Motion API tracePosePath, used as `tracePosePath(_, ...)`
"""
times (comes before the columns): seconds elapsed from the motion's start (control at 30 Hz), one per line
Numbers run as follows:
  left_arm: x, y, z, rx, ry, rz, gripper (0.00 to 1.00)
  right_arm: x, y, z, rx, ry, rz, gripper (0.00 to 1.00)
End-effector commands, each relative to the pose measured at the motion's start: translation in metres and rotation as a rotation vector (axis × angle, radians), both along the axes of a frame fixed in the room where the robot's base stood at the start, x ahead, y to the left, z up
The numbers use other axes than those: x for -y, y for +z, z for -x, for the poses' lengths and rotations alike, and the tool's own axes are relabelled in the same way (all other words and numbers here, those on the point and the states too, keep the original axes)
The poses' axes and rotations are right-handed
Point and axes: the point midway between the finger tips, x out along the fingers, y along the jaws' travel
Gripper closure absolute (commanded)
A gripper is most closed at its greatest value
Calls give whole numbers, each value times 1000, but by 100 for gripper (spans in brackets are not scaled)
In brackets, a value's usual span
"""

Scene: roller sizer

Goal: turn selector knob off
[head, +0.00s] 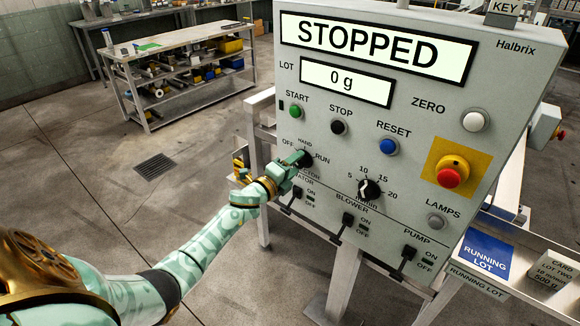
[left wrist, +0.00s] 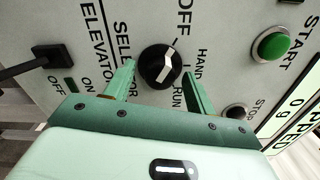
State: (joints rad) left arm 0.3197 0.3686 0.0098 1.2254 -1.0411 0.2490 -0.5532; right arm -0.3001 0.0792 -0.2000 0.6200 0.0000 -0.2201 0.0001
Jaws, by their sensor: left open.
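The selector knob (head: 305,158) is a round black knob on the grey control panel, with OFF, HAND and RUN printed around it. In the left wrist view the knob (left wrist: 158,68) shows a white pointer mark; I cannot tell for sure which label it points at. My left gripper (head: 294,162) is at the panel by the knob. In the left wrist view its green fingers (left wrist: 160,80) are open, one on each side of the knob, with visible gaps. My right gripper is not in view.
The panel display (head: 375,48) reads STOPPED, and the lot display (head: 345,80) reads 0 g. A workbench (head: 180,65) stands behind, with open floor at left.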

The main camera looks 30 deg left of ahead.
Motion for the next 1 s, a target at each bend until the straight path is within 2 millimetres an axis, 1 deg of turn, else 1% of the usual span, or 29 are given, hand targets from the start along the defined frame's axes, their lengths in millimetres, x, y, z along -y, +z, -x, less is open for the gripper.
tracePosePath(0.07,-1,0,5,-2,0,-1,45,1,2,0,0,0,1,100)
tracePosePath(0.17,-2,0,19,-2,0,-1,45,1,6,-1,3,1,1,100)
tracePosePath(0.27,-3,1,41,-2,0,-1,45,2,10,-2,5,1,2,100)
tracePosePath(0.5,-9,-1,108,-4,0,0,45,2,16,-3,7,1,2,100)
tracePosePath(0.63,-11,-1,136,-3,1,1,45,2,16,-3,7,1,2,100)
tracePosePath(0.7,-12,-1,147,-3,2,0,45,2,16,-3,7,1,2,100)
tracePosePath(0.8,-13,-1,157,-1,0,1,45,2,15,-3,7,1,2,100)
tracePosePath(1.0,-13,0,163,0,1,1,45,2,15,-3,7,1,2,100)
